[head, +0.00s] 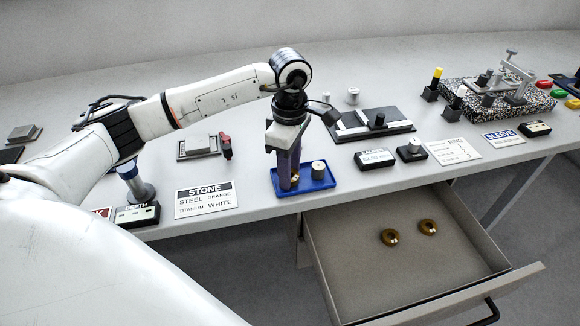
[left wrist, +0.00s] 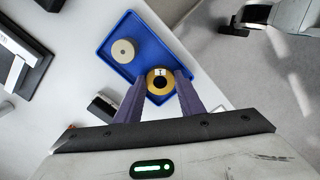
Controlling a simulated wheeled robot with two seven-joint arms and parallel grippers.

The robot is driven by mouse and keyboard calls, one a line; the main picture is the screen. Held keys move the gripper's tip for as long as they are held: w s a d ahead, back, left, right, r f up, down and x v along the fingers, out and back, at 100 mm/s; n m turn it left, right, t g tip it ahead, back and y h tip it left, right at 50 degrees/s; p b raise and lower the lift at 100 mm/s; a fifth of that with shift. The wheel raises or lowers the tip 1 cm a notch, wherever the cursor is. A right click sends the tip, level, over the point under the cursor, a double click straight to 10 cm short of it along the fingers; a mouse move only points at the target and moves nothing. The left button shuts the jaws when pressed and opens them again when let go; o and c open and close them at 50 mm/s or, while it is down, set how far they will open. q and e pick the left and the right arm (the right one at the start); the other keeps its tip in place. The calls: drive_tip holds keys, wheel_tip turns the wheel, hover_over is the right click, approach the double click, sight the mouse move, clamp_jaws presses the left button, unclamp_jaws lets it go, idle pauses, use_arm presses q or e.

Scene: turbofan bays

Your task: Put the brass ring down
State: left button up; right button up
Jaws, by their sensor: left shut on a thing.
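My left gripper (head: 290,185) points down over the blue tray (head: 318,185) on the table. In the left wrist view its two purple fingers (left wrist: 158,92) are shut on a brass ring (left wrist: 161,82), which has a dark centre and a small white mark. The ring is over the lower part of the tray (left wrist: 115,30); I cannot tell whether it touches the tray floor. A pale grey cylinder (head: 318,170) stands in the tray beside the gripper, and it also shows in the left wrist view (left wrist: 122,51).
An open drawer (head: 400,275) below the table edge holds two brass rings, one at left (head: 389,237) and one at right (head: 428,227). A stone sign (head: 206,198) lies left of the tray. A small labelled block (head: 376,159) and a dark plate (head: 370,124) lie to the right.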

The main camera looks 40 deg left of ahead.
use_arm(q)
drive_tip(key=o, duration=0.9)
drive_tip(key=shift+f, duration=0.1)
drive_tip(key=shift+c, duration=0.2)
wheel_tip(320, 180, up, 12)
drive_tip(key=b, duration=0.1)
drive_tip(key=shift+r, duration=0.2)
